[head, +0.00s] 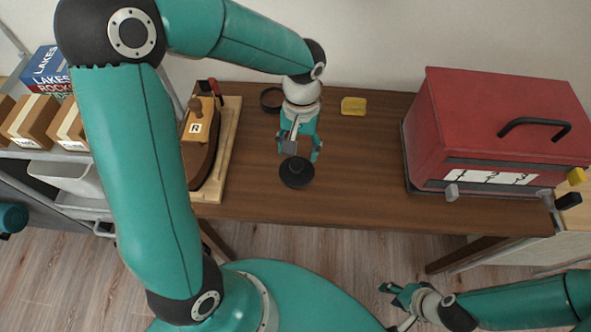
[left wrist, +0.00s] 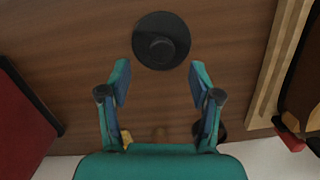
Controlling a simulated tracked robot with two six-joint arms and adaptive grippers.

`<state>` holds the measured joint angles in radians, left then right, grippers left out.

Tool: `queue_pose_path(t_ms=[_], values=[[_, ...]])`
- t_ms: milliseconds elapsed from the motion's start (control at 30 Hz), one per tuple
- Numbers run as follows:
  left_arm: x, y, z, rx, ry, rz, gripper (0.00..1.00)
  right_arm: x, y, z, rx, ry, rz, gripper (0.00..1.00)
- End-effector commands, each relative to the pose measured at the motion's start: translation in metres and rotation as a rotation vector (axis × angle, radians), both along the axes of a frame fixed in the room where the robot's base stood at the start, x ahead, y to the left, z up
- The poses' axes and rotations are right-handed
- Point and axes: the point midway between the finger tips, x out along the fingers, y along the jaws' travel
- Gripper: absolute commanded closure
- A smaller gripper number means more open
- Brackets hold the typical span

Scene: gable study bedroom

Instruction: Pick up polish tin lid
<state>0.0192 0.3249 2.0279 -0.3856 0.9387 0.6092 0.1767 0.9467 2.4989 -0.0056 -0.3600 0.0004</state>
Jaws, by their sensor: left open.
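The polish tin lid (head: 297,172) looks like a black disc with a raised round knob on top. It lies flat on the brown table near its front edge, and it also shows in the left wrist view (left wrist: 147,24). My left gripper (head: 301,153) is open and empty above the table, just behind the lid. In the left wrist view its fingers (left wrist: 160,76) are spread apart and the lid lies beyond their tips, untouched. A round dark tin (head: 271,99) with brown inside stands behind, partly hidden by my arm. My right gripper (head: 395,293) is off the table's front, its opening unclear.
A red box with a black handle (head: 490,120) stands on the right of the table (head: 360,185). A yellow block (head: 353,106) lies at the back. The table around the lid is clear.

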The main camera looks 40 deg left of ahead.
Motion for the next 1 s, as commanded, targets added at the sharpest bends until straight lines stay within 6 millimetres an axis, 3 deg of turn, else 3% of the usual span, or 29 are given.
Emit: queue_pose_path(t_ms=[267, 600, 867, 1000], values=[[-0.003, 0.000, -0.019, 0.000, 0.002, -0.002, 0.36, 0.000, 0.000, -0.001, 0.000, 0.000, 0.000, 0.60], [-0.008, 0.000, -0.061, 0.000, 0.001, -0.002, 0.36, 0.000, 0.000, -0.003, 0.000, 0.000, 0.000, 0.60], [-0.008, 0.000, -0.063, 0.000, -0.001, -0.003, 0.36, 0.000, 0.000, -0.003, 0.000, 0.000, 0.000, 0.60], [-0.008, 0.000, -0.063, 0.000, -0.001, -0.003, 0.58, 0.000, 0.000, -0.003, 0.000, 0.000, 0.000, 0.60]])
